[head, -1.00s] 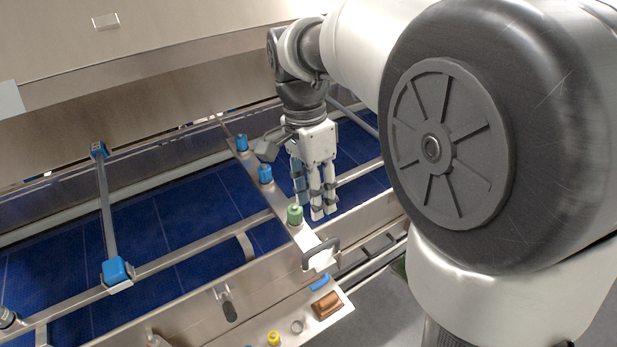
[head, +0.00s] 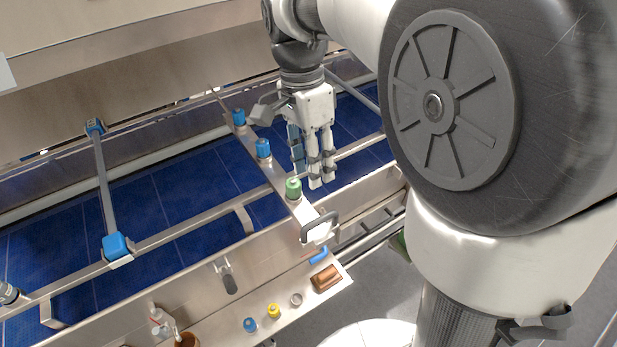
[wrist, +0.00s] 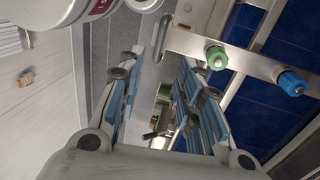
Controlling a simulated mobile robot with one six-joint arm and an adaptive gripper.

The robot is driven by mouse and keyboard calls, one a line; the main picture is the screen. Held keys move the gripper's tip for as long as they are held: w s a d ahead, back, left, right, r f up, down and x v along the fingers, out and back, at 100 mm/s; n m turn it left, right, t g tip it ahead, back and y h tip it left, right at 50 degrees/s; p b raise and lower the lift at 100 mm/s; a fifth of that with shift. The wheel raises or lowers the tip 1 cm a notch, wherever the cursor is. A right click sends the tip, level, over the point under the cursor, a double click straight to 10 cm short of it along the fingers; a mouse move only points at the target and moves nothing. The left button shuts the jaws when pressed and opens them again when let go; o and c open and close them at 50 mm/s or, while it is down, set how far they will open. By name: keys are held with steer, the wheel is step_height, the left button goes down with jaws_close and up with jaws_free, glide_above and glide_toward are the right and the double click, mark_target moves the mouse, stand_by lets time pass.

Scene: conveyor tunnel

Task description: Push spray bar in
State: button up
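The spray bar (head: 277,178) is a flat metal bar lying across the blue conveyor. It carries two blue nozzles (head: 263,149) and a green nozzle (head: 293,188). A dark loop handle (head: 319,227) is at its near end. My gripper (head: 318,180) points down just right of the bar near the green nozzle, and looks empty. In the wrist view my gripper (wrist: 160,105) has its blue-padded fingers spread apart with nothing between them. The bar (wrist: 186,42) crosses the top there, with the green nozzle (wrist: 216,57) and the handle (wrist: 160,43) beyond the fingertips.
A metal side rail (head: 170,255) runs along the conveyor. A second crossbar (head: 105,190) with blue clamps stands at left. A near ledge (head: 235,325) holds blue and yellow caps, a brown block (head: 325,278) and bottles. A metal wall rises behind the belt.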

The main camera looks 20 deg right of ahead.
mark_target(319, 218)
steer(key=f, duration=0.4)
steer(key=s+f, duration=0.1)
steer(key=f, duration=0.3)
steer(key=s+f, duration=0.1)
steer(key=f, duration=0.3)
steer(key=shift+s+d+f, duration=0.2)
steer(key=shift+d, duration=0.15)
steer(key=shift+c, duration=0.5)
jaws_close()
